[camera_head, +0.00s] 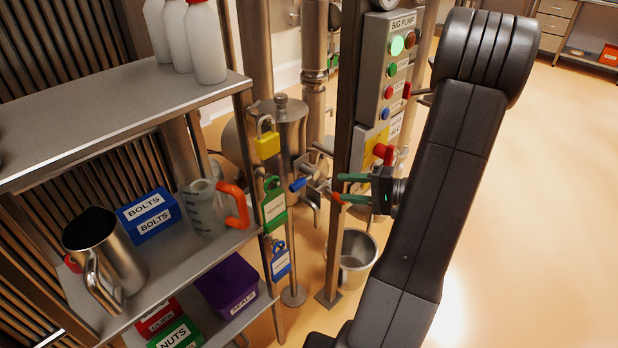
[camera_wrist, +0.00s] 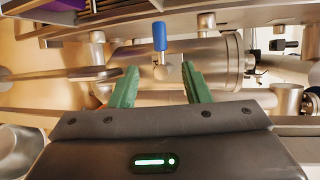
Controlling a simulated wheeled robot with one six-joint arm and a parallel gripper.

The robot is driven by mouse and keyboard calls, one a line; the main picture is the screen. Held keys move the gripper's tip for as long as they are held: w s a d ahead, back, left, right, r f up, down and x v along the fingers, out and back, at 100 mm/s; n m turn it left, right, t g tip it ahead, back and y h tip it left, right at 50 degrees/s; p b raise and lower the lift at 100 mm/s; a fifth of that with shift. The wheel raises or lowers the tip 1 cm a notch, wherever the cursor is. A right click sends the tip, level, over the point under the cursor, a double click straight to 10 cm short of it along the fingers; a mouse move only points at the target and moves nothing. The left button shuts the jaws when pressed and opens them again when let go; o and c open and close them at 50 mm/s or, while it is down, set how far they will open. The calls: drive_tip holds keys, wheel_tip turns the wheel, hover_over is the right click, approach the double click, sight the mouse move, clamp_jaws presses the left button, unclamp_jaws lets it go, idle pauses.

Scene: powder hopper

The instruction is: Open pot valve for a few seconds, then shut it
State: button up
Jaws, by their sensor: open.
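The pot valve's blue handle (camera_head: 298,184) sticks out from steel pipework below and in front of the lidded steel pot (camera_head: 283,118). In the wrist view the blue handle (camera_wrist: 160,36) stands upright in the picture, ahead of the fingertips and roughly centred between them. My gripper (camera_head: 338,187) comes from the right in the head view, with its green fingers apart and a gap to the handle. In the wrist view my gripper (camera_wrist: 159,70) is open with nothing between its fingers. The valve's body is partly hidden by the post and my gripper.
A post with the big pump control panel (camera_head: 390,70) stands close beside my arm. A steel bucket (camera_head: 355,262) is on the floor below. A shelf rack (camera_head: 110,110) on the left has padlocks (camera_head: 267,145) hanging along its edge. The floor at right is clear.

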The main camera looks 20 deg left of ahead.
sight(303, 185)
drive_tip(key=x, duration=1.3)
drive_tip(key=shift+s+a, duration=0.1)
drive_tip(key=shift+a, duration=0.2)
clamp_jaws()
